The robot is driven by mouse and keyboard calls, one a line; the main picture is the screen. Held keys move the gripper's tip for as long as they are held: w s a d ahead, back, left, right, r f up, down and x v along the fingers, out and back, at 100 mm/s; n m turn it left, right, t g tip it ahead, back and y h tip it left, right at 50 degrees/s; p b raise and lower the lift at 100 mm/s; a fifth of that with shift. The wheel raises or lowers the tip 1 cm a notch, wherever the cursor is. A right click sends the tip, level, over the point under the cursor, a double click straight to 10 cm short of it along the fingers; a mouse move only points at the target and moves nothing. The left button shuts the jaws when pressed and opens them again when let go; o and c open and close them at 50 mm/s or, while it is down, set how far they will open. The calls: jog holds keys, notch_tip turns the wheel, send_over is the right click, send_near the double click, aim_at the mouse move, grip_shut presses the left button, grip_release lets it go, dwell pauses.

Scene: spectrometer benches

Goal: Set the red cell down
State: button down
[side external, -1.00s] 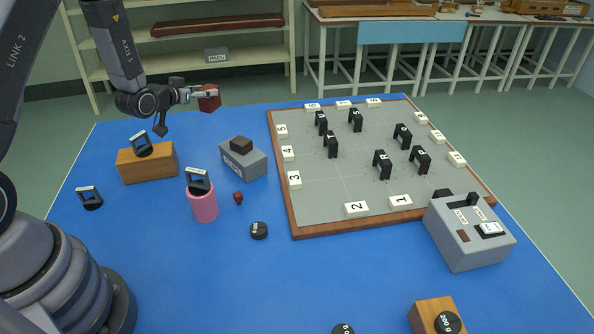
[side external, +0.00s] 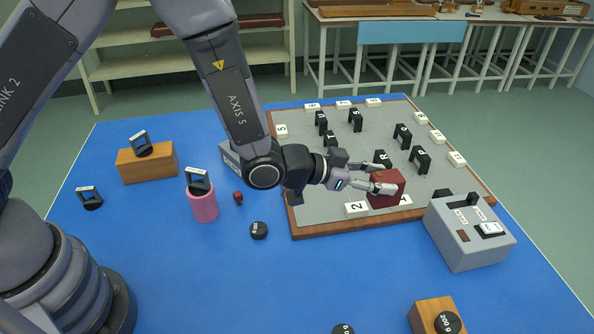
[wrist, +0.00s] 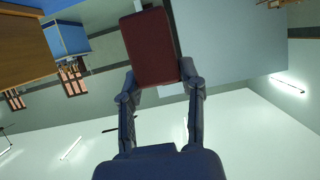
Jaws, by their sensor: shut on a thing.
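The red cell (side external: 386,190) is a dark red block. My gripper (side external: 376,186) is shut on it, with the fingers on its two sides. In the wrist view the red cell (wrist: 150,48) sits between the two fingertips of my gripper (wrist: 158,85).
Black lettered holders (side external: 421,160) stand on the board beyond the cell. A grey instrument box (side external: 470,240) stands close on the right. A pink cylinder (side external: 203,207), a wooden block (side external: 135,168) and a black weight (side external: 259,230) are on the left.

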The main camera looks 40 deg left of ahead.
jog(key=shift+m, duration=0.3)
jog(key=shift+s+d+f, duration=0.3)
jog(key=shift+d+f, duration=0.1)
jog(key=shift+f, duration=2.55)
jog(key=shift+s+d+f, duration=0.25)
jog(key=shift+d+f, duration=0.15)
jog(key=shift+f, duration=2.5)
jog(key=shift+s+d+f, duration=0.3)
jog(key=shift+d+f, duration=0.1)
jog(key=shift+f, duration=2.55)
jog(key=shift+f, duration=0.15)
jog(key=c, duration=0.6)
grip_release()
jog(key=shift+c, duration=0.2)
